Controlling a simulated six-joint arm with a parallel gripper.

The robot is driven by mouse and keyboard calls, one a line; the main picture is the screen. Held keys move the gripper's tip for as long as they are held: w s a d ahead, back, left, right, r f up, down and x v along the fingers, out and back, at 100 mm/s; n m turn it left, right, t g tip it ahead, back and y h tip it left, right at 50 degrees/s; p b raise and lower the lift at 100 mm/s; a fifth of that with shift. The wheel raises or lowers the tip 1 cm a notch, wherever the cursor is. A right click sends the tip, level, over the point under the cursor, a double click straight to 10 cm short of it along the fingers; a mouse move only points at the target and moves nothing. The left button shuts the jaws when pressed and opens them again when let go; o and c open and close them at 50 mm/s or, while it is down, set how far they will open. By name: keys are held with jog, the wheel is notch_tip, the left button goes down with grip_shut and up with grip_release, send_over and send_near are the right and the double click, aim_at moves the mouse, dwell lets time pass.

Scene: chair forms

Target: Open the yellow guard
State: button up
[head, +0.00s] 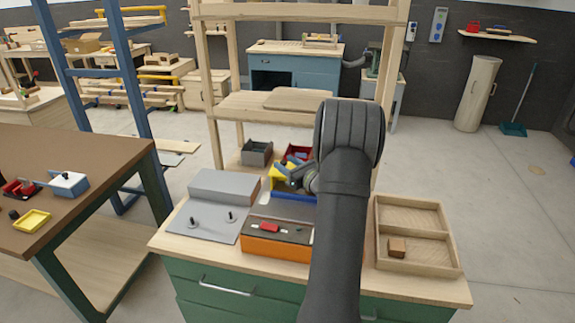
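The yellow guard (278,172) shows as a small yellow part on a blue-edged fixture (290,196) at the back middle of the workbench. Much of the fixture is hidden behind my dark arm. My gripper (294,179) is at the fixture, right beside or over the yellow part. I cannot tell whether it touches the guard, and its fingers are too small and hidden to tell open from shut. I cannot tell how far the guard is raised.
An orange box (276,248) with a red piece on top stands in front of the fixture. A grey plate (203,222) with two dark pegs and a grey block (224,186) lie left. A wooden tray (420,214) with a small block is right. A wooden shelf frame (262,106) stands behind.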

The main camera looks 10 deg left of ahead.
jog(key=shift+d, duration=0.1)
jog(key=v, duration=1.7)
jog(key=x, duration=1.7)
jog(key=shift+d, duration=0.15)
